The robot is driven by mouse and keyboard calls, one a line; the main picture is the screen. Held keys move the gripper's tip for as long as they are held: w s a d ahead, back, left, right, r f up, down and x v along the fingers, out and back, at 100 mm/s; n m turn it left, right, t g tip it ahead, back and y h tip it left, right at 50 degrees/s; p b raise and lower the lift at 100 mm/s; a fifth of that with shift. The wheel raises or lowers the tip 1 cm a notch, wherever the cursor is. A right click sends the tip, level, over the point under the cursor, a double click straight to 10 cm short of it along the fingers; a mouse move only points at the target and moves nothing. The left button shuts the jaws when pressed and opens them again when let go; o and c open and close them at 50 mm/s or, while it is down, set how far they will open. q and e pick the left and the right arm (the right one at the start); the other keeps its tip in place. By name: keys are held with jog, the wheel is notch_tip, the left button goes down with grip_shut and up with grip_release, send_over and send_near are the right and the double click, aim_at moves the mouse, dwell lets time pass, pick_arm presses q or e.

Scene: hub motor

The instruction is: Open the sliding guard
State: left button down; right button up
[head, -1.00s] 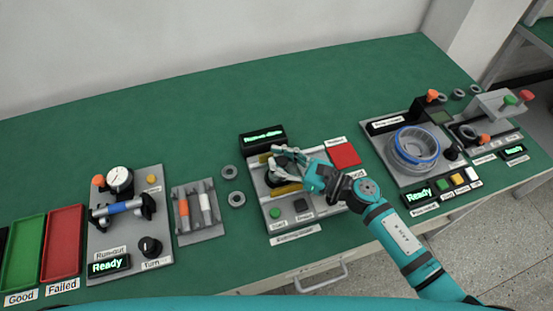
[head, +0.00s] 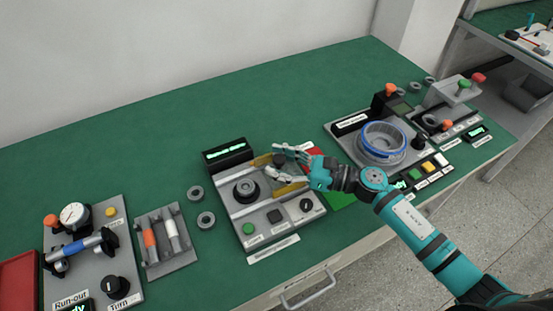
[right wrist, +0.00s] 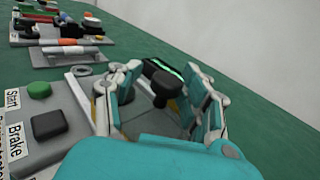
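The sliding guard (head: 290,189) has yellow side strips and sits toward the right end of the grey station (head: 236,210). To its left, a round dark hub fixture (head: 246,190) is uncovered. My right gripper (head: 284,163) is over the guard, its fingers spread on either side of a black handle. In the right wrist view the black handle (right wrist: 163,84) stands between the open fingers (right wrist: 165,100), with gaps visible beside it. Whether a finger touches the handle, I cannot tell. My left gripper is not in view.
The station has a display (head: 226,151), a green button (head: 248,228) and a black button (head: 274,215). Two grey rings (head: 205,219) lie to its left. A fixture with a blue-rimmed ring (head: 383,142) stands close on the right. The table behind is clear.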

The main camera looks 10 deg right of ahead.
jog(key=shift+w+r, duration=0.1)
jog(key=shift+w, duration=0.1)
jog(key=v, duration=1.2)
jog(key=shift+s, duration=0.1)
